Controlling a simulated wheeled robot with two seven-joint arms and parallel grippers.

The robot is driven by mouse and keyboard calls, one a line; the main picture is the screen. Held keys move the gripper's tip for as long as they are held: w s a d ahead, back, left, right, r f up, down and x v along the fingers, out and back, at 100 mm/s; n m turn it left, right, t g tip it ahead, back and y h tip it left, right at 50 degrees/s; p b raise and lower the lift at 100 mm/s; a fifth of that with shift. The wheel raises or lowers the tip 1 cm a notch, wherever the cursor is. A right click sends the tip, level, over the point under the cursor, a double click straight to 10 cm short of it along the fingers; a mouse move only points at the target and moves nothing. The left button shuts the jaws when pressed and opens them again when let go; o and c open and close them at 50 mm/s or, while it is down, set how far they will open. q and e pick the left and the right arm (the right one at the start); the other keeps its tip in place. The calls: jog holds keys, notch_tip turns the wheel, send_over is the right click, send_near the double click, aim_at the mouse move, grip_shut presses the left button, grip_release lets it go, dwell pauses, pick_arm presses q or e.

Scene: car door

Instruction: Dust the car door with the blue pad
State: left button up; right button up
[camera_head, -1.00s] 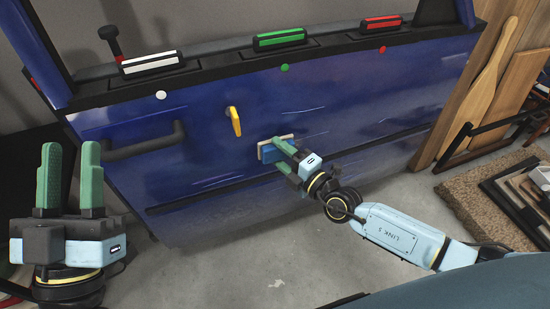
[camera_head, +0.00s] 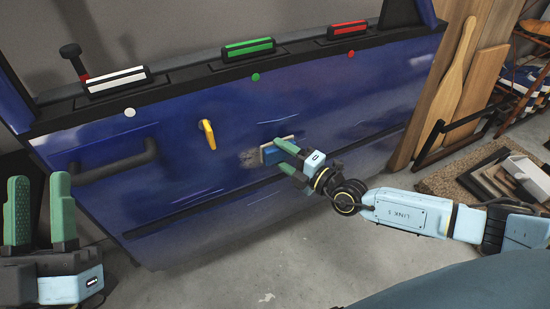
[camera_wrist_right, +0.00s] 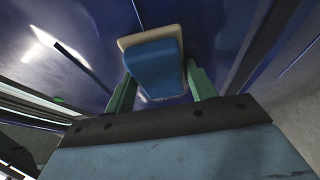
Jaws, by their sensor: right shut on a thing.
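The blue car door (camera_head: 190,185) stands upright across the head view, with a black handle (camera_head: 115,163) and a yellow lever (camera_head: 207,134) on it. My right gripper (camera_head: 285,157) is shut on the blue pad (camera_head: 270,155) at the middle of the door. In the right wrist view the pad (camera_wrist_right: 155,68) sits between the green fingers, its pale backing towards the door. The pad seems to be at the panel; exact contact cannot be told. A greyish dusty patch (camera_head: 250,158) shows just left of the pad. My left gripper (camera_head: 38,212) is open and empty at the lower left.
White (camera_head: 117,82), green (camera_head: 250,48) and red (camera_head: 348,30) switches line the door's top ledge. Wooden boards (camera_head: 470,80) lean at the right. A carpeted slab with frames (camera_head: 505,178) lies on the floor at right. The concrete floor below the door is clear.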

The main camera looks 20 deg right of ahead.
jog(key=shift+d, duration=0.35)
jog(key=shift+w, duration=0.15)
jog(key=shift+a, duration=0.1)
